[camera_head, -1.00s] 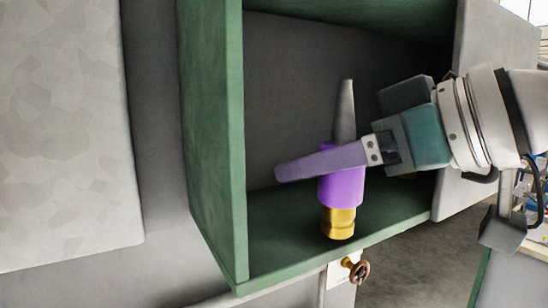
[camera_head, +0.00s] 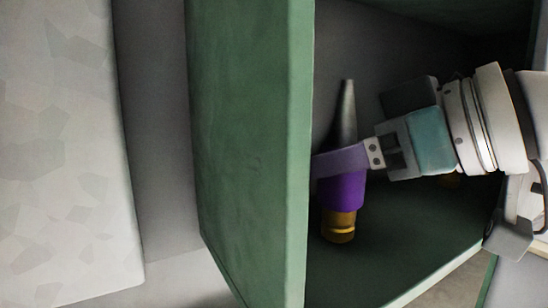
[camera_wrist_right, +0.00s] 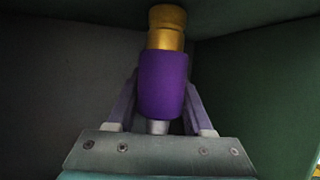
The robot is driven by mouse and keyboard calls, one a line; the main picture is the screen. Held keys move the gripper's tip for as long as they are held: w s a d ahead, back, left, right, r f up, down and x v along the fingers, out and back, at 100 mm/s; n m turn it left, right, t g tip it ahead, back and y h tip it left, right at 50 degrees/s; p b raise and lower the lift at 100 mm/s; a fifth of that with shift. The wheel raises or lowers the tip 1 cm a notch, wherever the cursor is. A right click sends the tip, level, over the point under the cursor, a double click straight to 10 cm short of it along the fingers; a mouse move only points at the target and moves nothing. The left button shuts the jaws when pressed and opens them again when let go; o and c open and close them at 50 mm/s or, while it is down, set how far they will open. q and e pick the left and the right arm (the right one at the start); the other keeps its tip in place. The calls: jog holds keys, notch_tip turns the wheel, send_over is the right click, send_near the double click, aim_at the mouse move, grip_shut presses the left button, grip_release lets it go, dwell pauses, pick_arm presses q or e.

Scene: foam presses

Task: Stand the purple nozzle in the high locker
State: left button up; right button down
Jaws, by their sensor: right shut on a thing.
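The purple nozzle (camera_head: 344,190) has a grey tapered tip pointing up and a brass end (camera_head: 338,226) pointing down. My right gripper (camera_head: 342,162) is shut on its purple body and holds it nearly upright inside the green locker (camera_head: 255,150). The nozzle also shows in the right wrist view (camera_wrist_right: 163,85) between the two fingers of my right gripper (camera_wrist_right: 162,105). The brass end looks close to the locker floor (camera_head: 400,250), but I cannot tell whether it touches. The locker's left wall hides the far end of one finger. My left gripper is not in view.
The locker's green left wall stands close to the left of the nozzle and fingers. A pale patterned panel (camera_head: 65,150) fills the left of the head view.

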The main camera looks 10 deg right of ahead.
jog(key=shift+c, duration=1.1)
grip_release()
